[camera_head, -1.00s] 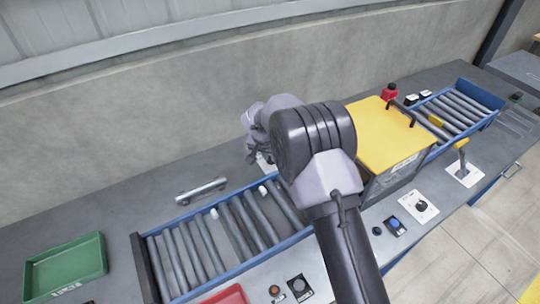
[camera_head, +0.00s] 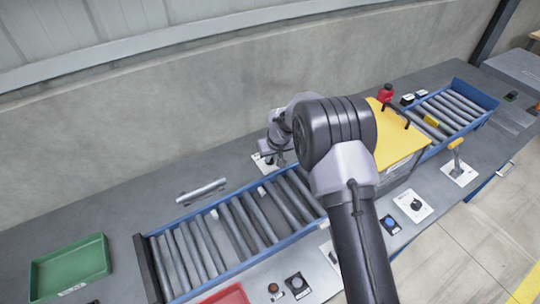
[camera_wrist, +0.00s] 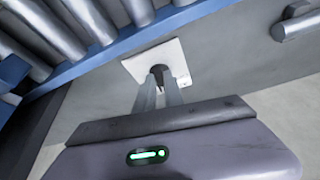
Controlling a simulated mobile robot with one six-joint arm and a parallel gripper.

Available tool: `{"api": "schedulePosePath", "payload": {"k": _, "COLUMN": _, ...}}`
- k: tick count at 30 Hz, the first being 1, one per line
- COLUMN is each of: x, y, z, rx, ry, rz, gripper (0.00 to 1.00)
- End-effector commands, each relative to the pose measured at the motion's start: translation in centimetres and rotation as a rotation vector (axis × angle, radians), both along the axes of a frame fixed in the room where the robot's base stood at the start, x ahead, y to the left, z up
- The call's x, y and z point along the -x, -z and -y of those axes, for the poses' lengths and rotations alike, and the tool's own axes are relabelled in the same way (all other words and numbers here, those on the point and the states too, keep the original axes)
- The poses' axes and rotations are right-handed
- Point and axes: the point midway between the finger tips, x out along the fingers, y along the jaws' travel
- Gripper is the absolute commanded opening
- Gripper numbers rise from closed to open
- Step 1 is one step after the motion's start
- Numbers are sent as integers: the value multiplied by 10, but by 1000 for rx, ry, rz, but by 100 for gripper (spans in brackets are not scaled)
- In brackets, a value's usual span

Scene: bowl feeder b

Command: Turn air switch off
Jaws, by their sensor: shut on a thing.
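The air switch appears as a small dark knob (camera_wrist: 158,70) on a white square plate (camera_wrist: 181,57) in the wrist view. My gripper (camera_wrist: 160,80) has its two narrow fingers pointing at the plate and shut on the dark knob. The fingers hide part of the knob, so its exact turn angle cannot be read. In the head view the white plate (camera_head: 261,163) shows behind the roller conveyor, by the back wall, mostly covered by my wrist and gripper.
A blue-framed roller conveyor (camera_head: 158,235) runs in front of the plate. A yellow-topped box (camera_head: 395,140) stands to the right. A metal bar handle (camera_head: 201,191) lies left of the plate. A green tray (camera_head: 70,268) is far left. Other switches sit along the front edge.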

Motion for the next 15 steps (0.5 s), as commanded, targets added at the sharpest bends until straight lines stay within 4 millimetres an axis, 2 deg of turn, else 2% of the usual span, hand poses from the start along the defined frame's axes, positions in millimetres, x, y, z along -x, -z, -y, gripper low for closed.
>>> {"api": "schedulePosePath", "payload": {"k": 15, "x": -7, "y": 2, "z": 7, "rx": 0, "ry": -487, "rz": 3, "gripper": 0}}
